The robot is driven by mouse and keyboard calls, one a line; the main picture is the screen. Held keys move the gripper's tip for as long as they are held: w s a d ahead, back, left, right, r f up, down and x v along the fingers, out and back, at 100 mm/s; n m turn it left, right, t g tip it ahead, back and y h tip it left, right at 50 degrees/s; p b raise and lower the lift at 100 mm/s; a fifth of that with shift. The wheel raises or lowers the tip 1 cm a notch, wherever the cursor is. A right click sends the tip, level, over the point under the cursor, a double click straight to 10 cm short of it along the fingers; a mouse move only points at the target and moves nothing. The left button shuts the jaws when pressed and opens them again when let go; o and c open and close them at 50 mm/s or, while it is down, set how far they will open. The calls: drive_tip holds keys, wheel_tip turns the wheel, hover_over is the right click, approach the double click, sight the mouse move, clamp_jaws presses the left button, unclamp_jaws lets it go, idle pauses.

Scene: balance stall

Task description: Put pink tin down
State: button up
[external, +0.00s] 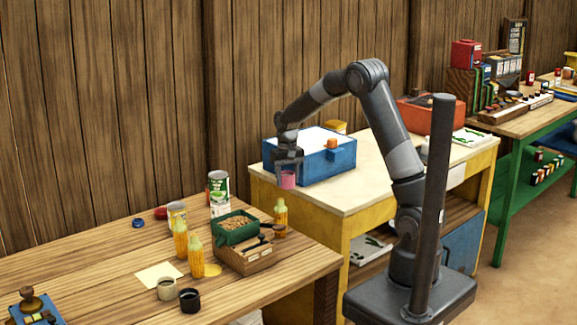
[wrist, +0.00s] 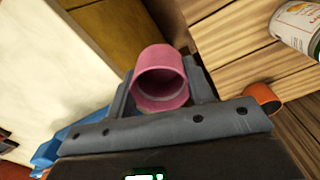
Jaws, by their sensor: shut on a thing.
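The pink tin (external: 288,180) is held by my gripper (external: 289,162) near the left end of the cream-topped yellow table (external: 340,197), in front of the blue box. In the wrist view the pink tin (wrist: 160,75) sits between the two fingers, its open end towards the camera and looking empty. My gripper (wrist: 162,84) is shut on it. Behind it in the wrist view are the table's yellow edge and a darker gap. I cannot tell exactly how high the tin is above the surface.
A blue box (external: 325,160) with a white lid stands just behind the tin. The wooden table (external: 100,265) at left holds a tall can (external: 218,190), corn-like yellow bottles (external: 196,257), a green tray (external: 236,228) and small cups. The cream tabletop's front is clear.

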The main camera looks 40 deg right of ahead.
wheel_tip(320, 180, up, 5)
drive_tip(key=shift+r, duration=0.15)
drive_tip(key=s+a, duration=0.7)
drive_tip(key=a, duration=0.5)
drive_tip(key=s+a+m, duration=0.1)
drive_tip(key=s+a, duration=0.6)
drive_tip(key=a, duration=0.5)
drive_tip(key=s+a, duration=0.7)
drive_tip(key=a, duration=0.6)
drive_tip(key=f, duration=0.5)
drive_tip(key=shift+w+d+f, duration=0.15)
drive_tip(key=shift+w+f, duration=0.05)
drive_tip(key=shift+f, duration=0.05)
drive_tip(key=s+a+f, duration=0.1)
drive_tip(key=a+f, duration=0.1)
drive_tip(key=a, duration=0.1)
drive_tip(key=s+a+f, duration=0.2)
drive_tip(key=a, duration=0.2)
drive_tip(key=s+a+f, duration=0.1)
drive_tip(key=a+f, duration=0.2)
drive_tip(key=shift+s+a, duration=0.15)
drive_tip(key=shift+a, duration=0.25)
drive_tip(key=shift+f, duration=1.8)
